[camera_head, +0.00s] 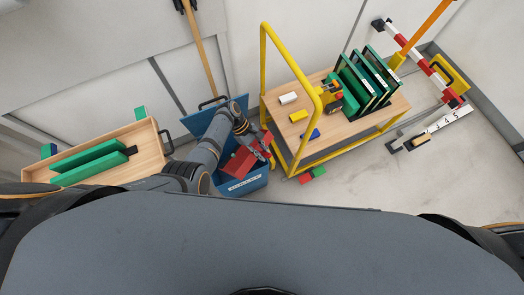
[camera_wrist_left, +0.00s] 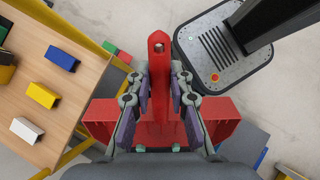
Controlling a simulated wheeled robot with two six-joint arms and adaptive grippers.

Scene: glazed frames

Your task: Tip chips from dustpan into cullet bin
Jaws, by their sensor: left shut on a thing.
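The red dustpan (camera_head: 239,163) is held above the blue cullet bin (camera_head: 243,184), over its right part. The bin stands with its blue lid (camera_head: 207,121) raised and a white label on its front. My left gripper (camera_head: 255,148) is shut on the dustpan's handle. In the left wrist view the handle of the dustpan (camera_wrist_left: 102,112) runs between the two fingers of my left gripper (camera_wrist_left: 159,92), and the wide pan shows on both sides behind them. I cannot make out any chips; the pan's inside and most of the bin's inside are hidden. My right gripper is out of view.
A yellow-framed cart (camera_head: 285,118) with green-framed panes (camera_head: 366,82) and small blocks stands close right of the bin. A red and green block (camera_head: 312,173) lies on the floor by it. A wooden box (camera_head: 150,147) with green pieces is at left.

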